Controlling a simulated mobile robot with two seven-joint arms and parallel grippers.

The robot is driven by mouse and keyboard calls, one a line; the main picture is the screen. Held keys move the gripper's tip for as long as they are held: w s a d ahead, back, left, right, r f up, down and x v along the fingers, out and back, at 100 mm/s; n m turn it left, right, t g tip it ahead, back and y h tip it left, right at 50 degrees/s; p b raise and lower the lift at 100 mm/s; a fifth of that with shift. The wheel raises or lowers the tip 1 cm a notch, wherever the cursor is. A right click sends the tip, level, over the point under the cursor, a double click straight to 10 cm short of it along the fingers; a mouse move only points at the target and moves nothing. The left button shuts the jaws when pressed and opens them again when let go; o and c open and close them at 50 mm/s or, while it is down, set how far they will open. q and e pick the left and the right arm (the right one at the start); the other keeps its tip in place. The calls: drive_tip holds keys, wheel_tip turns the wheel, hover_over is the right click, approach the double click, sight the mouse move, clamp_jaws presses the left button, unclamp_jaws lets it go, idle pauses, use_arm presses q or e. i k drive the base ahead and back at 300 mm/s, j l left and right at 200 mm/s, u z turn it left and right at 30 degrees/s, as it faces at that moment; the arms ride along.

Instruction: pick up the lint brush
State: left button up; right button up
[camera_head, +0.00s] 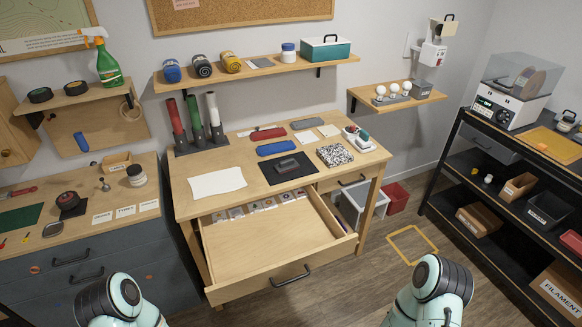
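No object is clearly recognisable as the lint brush at this size. A slim red object (267,133) with a narrower end lies at the back of the wooden desk and may be it, but I cannot tell. My left and right arms show only as rounded links at the bottom edge. Both of my grippers are out of view.
The desk (181,190) has its front drawer (265,250) pulled out, with small cards at its back. A blue case (276,148), black mat (275,178), white sheet (216,183) and speckled block (335,155) lie on the desktop. A dark shelf rack stands right.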

sight(285, 166)
drive_tip(key=l+z, duration=0.1)
drive_tip(key=z, duration=1.3)
drive_tip(key=i+z, duration=0.25)
drive_tip(key=i, duration=1.15)
drive_tip(key=i+u, duration=0.2)
drive_tip(key=i, duration=0.55)
drive_tip(key=i+l+u, duration=0.2)
drive_tip(key=i, duration=0.5)
drive_tip(key=u, duration=1.8)
